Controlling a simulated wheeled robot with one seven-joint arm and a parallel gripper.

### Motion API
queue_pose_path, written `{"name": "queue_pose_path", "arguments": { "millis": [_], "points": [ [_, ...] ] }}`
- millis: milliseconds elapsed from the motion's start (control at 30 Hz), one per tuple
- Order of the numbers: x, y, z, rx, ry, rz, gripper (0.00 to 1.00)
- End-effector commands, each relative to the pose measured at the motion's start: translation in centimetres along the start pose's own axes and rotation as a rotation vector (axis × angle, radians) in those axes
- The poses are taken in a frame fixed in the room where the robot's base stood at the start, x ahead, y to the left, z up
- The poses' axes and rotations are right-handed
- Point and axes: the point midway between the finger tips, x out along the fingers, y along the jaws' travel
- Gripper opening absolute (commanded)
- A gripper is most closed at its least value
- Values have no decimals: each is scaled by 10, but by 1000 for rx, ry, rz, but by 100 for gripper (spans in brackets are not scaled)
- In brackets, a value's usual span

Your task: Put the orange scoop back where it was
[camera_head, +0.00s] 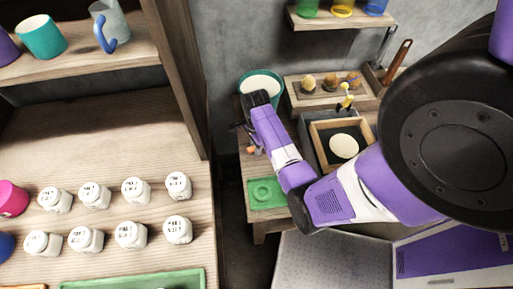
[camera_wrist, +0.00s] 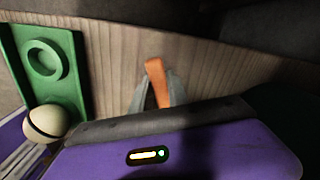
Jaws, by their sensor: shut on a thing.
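The orange scoop (camera_wrist: 156,82) shows in the wrist view as an orange strip between the grey fingertips of my gripper (camera_wrist: 158,95). My gripper is shut on it, over a wooden surface. The rest of the scoop is hidden behind the gripper body. In the head view my gripper (camera_head: 240,128) is at the left edge of the small wooden table (camera_head: 258,215), below a teal bucket. A small orange patch (camera_head: 252,149) shows just beside it. I cannot tell whether the scoop touches the wood.
A green tray with a ring (camera_head: 265,193) lies on the table and shows in the wrist view (camera_wrist: 75,75), near a pale ball (camera_wrist: 47,122). The teal bucket (camera_head: 278,80) stands behind. A framed basin (camera_head: 320,130) is at right. Shelves with white jars (camera_head: 135,190) stand left.

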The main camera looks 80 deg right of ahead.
Motion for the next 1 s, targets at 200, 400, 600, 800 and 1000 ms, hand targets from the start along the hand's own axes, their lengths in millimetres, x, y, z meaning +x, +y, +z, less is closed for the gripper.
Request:
{"name": "queue_pose_path", "arguments": {
  "millis": [200,400,600,800,1000],
  "points": [
    [-1,0,0,0,0,0,0],
    [2,0,0,0,0,0,35],
    [2,0,0,0,0,0,41],
    [-1,0,0,0,0,0,41],
    [-26,-1,0,0,1,-4,41]
  ]
}}
